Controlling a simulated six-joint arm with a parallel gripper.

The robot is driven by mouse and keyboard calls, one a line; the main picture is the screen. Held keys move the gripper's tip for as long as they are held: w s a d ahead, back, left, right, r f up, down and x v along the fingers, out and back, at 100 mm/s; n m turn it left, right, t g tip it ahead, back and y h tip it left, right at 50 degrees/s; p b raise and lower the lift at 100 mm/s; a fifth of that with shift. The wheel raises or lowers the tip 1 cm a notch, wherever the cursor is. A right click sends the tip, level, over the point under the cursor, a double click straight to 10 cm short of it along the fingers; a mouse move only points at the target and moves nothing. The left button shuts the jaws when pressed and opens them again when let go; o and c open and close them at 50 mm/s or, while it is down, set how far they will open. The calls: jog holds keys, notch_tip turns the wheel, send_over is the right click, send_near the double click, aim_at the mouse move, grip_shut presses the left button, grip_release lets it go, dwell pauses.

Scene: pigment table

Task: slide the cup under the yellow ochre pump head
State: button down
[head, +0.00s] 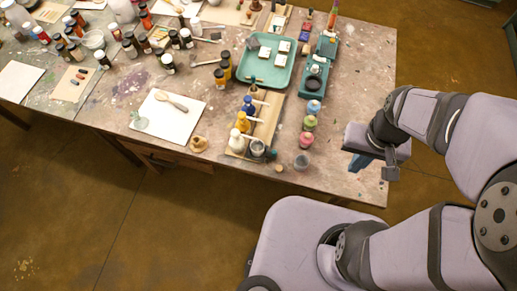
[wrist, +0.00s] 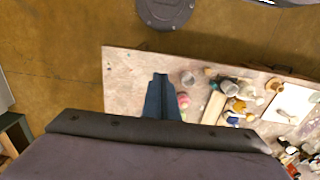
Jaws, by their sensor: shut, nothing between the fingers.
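The yellow ochre pump bottle (head: 242,122) stands between a dark blue pump bottle (head: 248,104) and a white one (head: 235,141), in a row along a wooden board. It also shows in the wrist view (wrist: 238,106). A small grey cup (head: 257,149) is at the board's front end, near the white bottle. Another small greyish cup (head: 301,162) stands on bare table near the front edge; I cannot tell which is the task's cup. My gripper (head: 360,163) is shut and empty, above the table's right end, right of both cups. Its blue fingers (wrist: 161,97) show together in the wrist view.
Pink (head: 306,141), green (head: 310,123) and blue (head: 313,107) jars stand between the board and my gripper. A teal tray (head: 246,77) lies behind. A white sheet (head: 160,129) with a wooden spoon lies left. Bare table (head: 350,110) is free at the right.

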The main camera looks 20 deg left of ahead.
jog(key=c, duration=1.8)
grip_release()
jog(key=shift+o, duration=0.6)
jog(key=shift+a+f, duration=0.25)
jog(key=shift+a, duration=0.05)
jog(key=s+a+f+n+g+h+b, duration=0.1)
jog(key=a+f+n+b, duration=0.2)
jog(key=a+f, duration=0.3)
jog(key=s+a+f+n+g+b, duration=0.2)
jog(key=a+f+n+b, duration=0.1)
jog(key=a+f, duration=0.3)
jog(key=w+a+t, duration=0.1)
jog(key=w+a, duration=0.2)
jog(key=w+a+f+n, duration=0.1)
jog(key=w+a, duration=0.1)
jog(key=w, duration=0.2)
jog(key=w+a+f+n+t, duration=0.1)
jog(key=w+a, duration=0.2)
jog(key=w, duration=0.1)
jog(key=shift+a+f+t+y+b, duration=0.25)
jog(key=shift+a+t+y+b, duration=0.05)
jog(key=shift+y+b, duration=0.1)
jog(key=shift+w+a+n, duration=0.2)
jog(key=shift+w+n, duration=0.05)
jog(key=shift+n, duration=0.25)
